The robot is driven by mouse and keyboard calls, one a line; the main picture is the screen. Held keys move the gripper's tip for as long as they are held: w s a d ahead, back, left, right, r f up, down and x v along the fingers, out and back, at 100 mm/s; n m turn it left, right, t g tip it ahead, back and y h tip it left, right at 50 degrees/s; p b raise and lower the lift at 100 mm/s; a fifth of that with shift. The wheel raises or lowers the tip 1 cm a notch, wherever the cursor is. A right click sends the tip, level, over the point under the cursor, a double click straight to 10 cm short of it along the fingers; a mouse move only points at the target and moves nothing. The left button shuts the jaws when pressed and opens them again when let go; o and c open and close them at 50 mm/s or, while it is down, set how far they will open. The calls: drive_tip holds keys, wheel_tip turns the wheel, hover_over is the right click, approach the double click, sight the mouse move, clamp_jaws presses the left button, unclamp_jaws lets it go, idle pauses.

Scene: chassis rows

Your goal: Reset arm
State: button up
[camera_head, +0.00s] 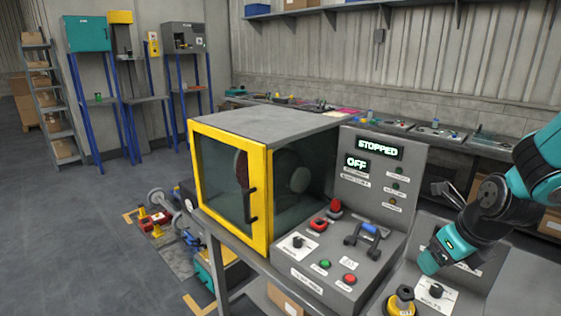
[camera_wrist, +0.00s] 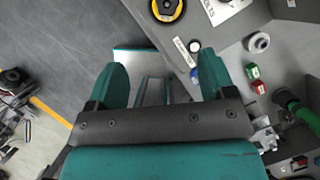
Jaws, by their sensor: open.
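My gripper (camera_wrist: 163,72) is open in the wrist view, with its two teal fingers apart and nothing between them. A grey panel edge and floor lie below it. In the head view my gripper (camera_head: 430,262) hangs at the lower right, over the grey console. My teal and black arm (camera_head: 500,200) comes in from the right edge and bends down. The gap between the fingers cannot be made out there.
A machine with a yellow-framed door (camera_head: 230,185) stands left of a control panel (camera_head: 385,190) reading STOPPED and OFF. The console (camera_head: 318,275) carries knobs, buttons and a blue-topped handle. A yellow and black knob (camera_head: 401,300) sits close to my gripper. Open floor (camera_head: 75,240) lies left.

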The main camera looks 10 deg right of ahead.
drive_tip(key=s+a+r+m+g+y, duration=0.1)
drive_tip(key=s+a+r+m, duration=0.2)
drive_tip(key=m, duration=0.7)
drive_tip(key=s+a+r+m+g+y+b, duration=0.1)
drive_tip(key=s+a+r+m+g, duration=0.1)
drive_tip(key=s+a+m, duration=0.5)
drive_tip(key=s+a+r+m+g+y, duration=0.1)
drive_tip(key=s+a+r+m, duration=0.3)
drive_tip(key=a+m, duration=0.8)
drive_tip(key=shift+s+r+m+y, duration=0.3)
drive_tip(key=shift+s+m, duration=0.45)
drive_tip(key=shift+m, duration=0.35)
